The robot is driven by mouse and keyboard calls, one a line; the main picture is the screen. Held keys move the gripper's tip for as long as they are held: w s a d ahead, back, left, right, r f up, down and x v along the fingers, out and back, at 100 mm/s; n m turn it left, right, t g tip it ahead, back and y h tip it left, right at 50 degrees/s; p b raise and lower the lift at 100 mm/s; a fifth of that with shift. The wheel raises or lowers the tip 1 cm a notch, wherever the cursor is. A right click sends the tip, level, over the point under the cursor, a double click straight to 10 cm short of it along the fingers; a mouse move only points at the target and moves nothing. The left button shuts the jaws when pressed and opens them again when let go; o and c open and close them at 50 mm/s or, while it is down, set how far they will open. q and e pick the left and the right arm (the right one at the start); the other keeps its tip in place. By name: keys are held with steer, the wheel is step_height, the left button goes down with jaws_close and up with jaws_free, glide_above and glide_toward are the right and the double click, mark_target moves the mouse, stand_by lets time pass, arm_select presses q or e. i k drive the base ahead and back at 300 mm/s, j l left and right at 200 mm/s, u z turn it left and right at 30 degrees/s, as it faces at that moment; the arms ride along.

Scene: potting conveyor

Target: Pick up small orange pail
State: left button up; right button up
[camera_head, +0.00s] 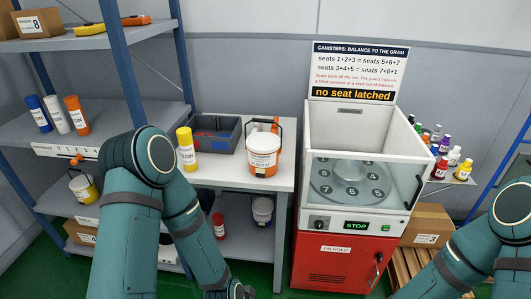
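A small pail (263,150) with a white upper part, an orange lower band and a dark wire handle stands upright on the white table (279,184). It is near the table's right end, and its handle is raised. My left arm bends down in front of the table, left of the pail, and its lower end runs to the bottom edge. My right arm is at the lower right, beyond the white machine.
A grey bin (215,134) and a yellow canister (186,149) stand left of the pail. The open-topped white machine (356,128) on a red cabinet (335,268) is close on its right. A blue-banded pail (262,210) and a red canister (219,226) are on the shelf below.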

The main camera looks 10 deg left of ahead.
mark_target(264, 148)
steer(key=j+z, duration=0.1)
steer(key=z, duration=0.6)
steer(key=j+z, duration=0.8)
steer(key=z, duration=0.15)
steer(key=k+j+z, duration=0.1)
steer(key=j, duration=0.2)
steer(key=k+j+z, duration=0.15)
steer(key=j, duration=0.2)
steer(key=j+z, duration=0.1)
steer(key=j, duration=0.2)
steer(key=k, duration=0.05)
